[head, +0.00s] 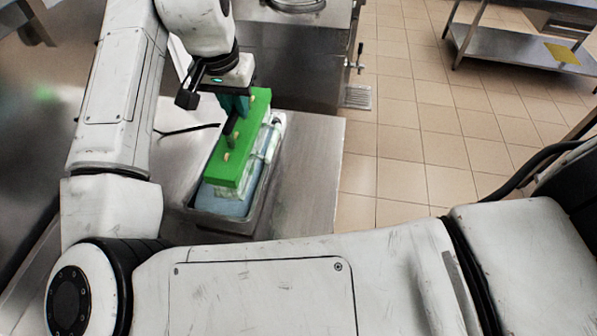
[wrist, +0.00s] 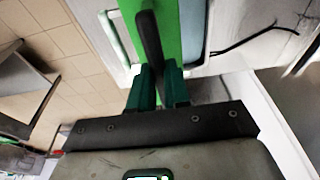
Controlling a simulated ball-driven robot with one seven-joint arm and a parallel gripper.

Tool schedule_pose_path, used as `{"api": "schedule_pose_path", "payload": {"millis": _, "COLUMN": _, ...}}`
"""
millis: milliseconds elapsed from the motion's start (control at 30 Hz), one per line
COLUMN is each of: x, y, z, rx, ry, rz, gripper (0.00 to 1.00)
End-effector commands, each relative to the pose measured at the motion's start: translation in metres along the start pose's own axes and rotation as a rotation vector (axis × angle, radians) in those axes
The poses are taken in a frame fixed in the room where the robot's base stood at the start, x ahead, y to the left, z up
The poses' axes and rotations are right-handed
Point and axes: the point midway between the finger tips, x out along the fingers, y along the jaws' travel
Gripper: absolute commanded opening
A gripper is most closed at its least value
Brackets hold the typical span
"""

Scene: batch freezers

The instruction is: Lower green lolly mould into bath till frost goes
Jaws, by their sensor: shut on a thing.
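The green lolly mould (head: 246,125) has a flat green top with pale stick ends and a dark handle (wrist: 149,38). Whitish, frosty-looking cells show along its right side. It sits over the steel bath (head: 256,205), whose pale blue liquid (head: 225,203) shows at the near end. The mould's lower part is partly hidden, so I cannot tell how deep it is. My gripper (head: 234,110) is above the mould, shut on its handle. In the wrist view my gripper's (wrist: 158,72) teal fingers meet the handle, with the green top (wrist: 168,25) beyond.
The bath stands on a steel counter (head: 308,165) with its edge to the right. A steel machine (head: 295,50) stands behind it. A black cable (head: 187,130) lies to the left. The tiled floor (head: 400,130) is open at right, up to a steel shelf (head: 500,45).

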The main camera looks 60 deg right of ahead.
Motion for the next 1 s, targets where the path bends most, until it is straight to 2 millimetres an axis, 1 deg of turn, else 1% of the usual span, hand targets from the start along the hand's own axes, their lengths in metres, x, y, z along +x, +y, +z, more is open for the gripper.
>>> {"api": "schedule_pose_path", "payload": {"millis": 600, "x": 0.001, "y": -0.043, "z": 0.000, "rx": 0.000, "ry": 0.002, "rz": 0.000, "gripper": 0.00}}
{"api": "schedule_pose_path", "payload": {"millis": 733, "x": 0.001, "y": -0.047, "z": 0.000, "rx": 0.001, "ry": 0.002, "rz": 0.000, "gripper": 0.00}}
{"api": "schedule_pose_path", "payload": {"millis": 1000, "x": 0.001, "y": -0.047, "z": 0.000, "rx": 0.001, "ry": 0.002, "rz": 0.000, "gripper": 0.00}}
